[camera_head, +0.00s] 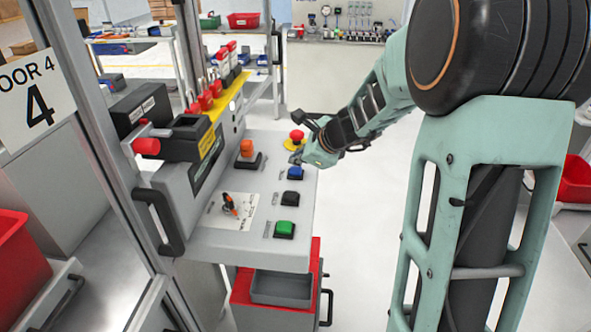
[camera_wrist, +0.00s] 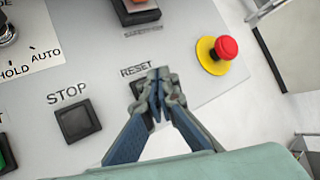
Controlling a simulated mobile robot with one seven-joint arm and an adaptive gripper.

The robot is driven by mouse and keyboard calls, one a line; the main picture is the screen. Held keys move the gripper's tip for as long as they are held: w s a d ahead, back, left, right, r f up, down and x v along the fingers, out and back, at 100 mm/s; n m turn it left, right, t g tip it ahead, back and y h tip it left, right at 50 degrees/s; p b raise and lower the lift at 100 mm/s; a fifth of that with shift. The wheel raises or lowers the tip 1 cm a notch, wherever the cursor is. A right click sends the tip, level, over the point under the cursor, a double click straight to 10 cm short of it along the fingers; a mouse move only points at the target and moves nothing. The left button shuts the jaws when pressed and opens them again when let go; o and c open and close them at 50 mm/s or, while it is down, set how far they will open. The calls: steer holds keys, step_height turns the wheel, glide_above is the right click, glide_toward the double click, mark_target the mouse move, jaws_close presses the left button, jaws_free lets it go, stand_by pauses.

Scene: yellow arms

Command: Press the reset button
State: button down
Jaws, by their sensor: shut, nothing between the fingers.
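The reset button is the blue button (camera_head: 295,172) on the grey sloping panel (camera_head: 262,185). In the wrist view the "RESET" label (camera_wrist: 137,70) shows, with a dark corner of the button's base (camera_wrist: 136,88) beside the fingers; the rest of the button is hidden behind them. My gripper (camera_head: 297,158) is shut and empty, its tips close to the blue button. In the wrist view my gripper (camera_wrist: 158,76) has its fingertips just right of the label, over the button's area. I cannot tell whether they touch it, and no press is visible.
A red mushroom button on a yellow disc (camera_head: 296,138) stands near my gripper. The black stop button (camera_head: 291,198) and green button (camera_head: 285,228) are nearer the front. An orange switch (camera_head: 247,149) stands to the left. The floor right of the panel is clear.

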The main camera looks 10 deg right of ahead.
mark_target(297, 171)
steer(key=shift+f, duration=0.1)
steer(key=shift+f+b, duration=0.3)
steer(key=shift+b, duration=0.25)
steer(key=shift+f+b, duration=0.5)
stand_by(0.5)
steer(key=shift+r, duration=0.1)
steer(key=shift+r+p, duration=0.8)
step_height(297, 171, up, 5)
steer(key=p, duration=0.4)
stand_by(0.8)
